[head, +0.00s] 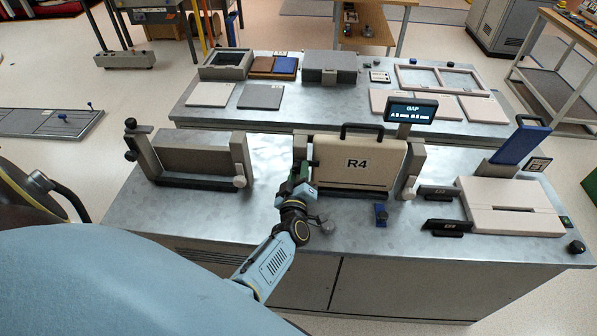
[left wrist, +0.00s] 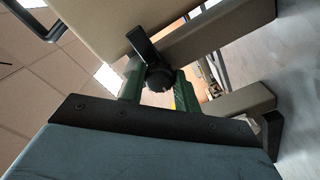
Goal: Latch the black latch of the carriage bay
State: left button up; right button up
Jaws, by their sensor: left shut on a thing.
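The cream carriage marked R4 (head: 357,163) stands upright in its bay on the metal workbench, between two beige posts, with a black handle on top. My left gripper (head: 299,183) is at the bay's left post. In the left wrist view, the green fingers of my left gripper (left wrist: 159,88) are closed around the round black knob of the black latch (left wrist: 143,46). The latch's flat arm reaches up from the knob, close to the cream panel. In the head view my gripper mostly hides this latch. My right gripper is in neither view.
A small display (head: 411,110) headed GAP stands behind the bay; its figures are hard to read. An empty bay frame (head: 200,184) is at left. A cream slotted block (head: 508,206) with black clamps is at right. A blue piece (head: 381,215) sits on the bench front.

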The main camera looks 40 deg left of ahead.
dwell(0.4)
pick_arm(q)
jog(key=o, duration=1)
jog(key=shift+c, duration=0.2)
jog(key=v, duration=1.3)
jog(key=shift+s+d, duration=0.15)
jog(key=shift+d, duration=0.05)
jog(key=shift+r, duration=0.1)
